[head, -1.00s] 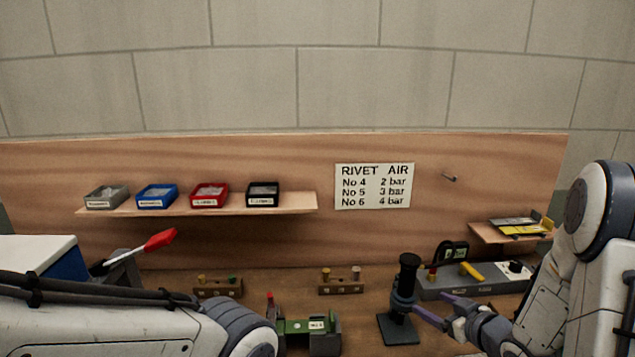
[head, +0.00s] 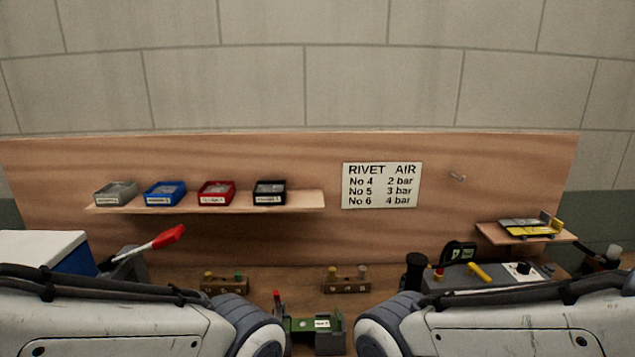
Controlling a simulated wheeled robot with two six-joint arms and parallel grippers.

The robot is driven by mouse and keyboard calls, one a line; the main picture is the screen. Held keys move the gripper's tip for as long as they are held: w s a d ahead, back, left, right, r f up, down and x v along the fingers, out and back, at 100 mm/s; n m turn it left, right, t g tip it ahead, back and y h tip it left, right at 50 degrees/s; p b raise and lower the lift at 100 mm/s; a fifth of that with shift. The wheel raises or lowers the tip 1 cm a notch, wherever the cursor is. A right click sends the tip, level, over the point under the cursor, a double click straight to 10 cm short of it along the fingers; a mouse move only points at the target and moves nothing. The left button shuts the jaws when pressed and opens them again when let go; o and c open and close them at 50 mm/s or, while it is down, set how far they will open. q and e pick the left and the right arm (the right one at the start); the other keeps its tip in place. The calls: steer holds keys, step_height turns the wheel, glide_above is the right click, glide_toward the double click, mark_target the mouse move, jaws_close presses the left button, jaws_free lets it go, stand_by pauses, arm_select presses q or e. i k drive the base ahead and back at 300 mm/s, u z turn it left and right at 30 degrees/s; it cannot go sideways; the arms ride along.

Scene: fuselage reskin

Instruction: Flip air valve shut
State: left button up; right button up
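A grey box (head: 455,280) sits on the bench at the right, with a yellow lever (head: 480,272) lying slanted across its top. This lever looks like the air valve handle; the frames do not show clearly whether it is open or shut. The box also carries a dark gauge (head: 459,252), a black knob (head: 521,268) and a small red and yellow part. My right arm crosses the bottom right and hides the box's lower front. My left arm crosses the bottom left. Neither gripper shows in the head view, and nothing is seen touching the lever.
A black-topped stand (head: 416,265) rises left of the grey box, mostly hidden by my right arm. A green fixture (head: 318,324) and two wooden blocks (head: 224,285) (head: 346,285) are on the bench. A red-handled lever (head: 168,237) is at left. Shelves hold bins and a yellow tool (head: 535,230).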

mark_target(472, 268)
steer(key=z, duration=1.55)
steer(key=i, duration=0.8)
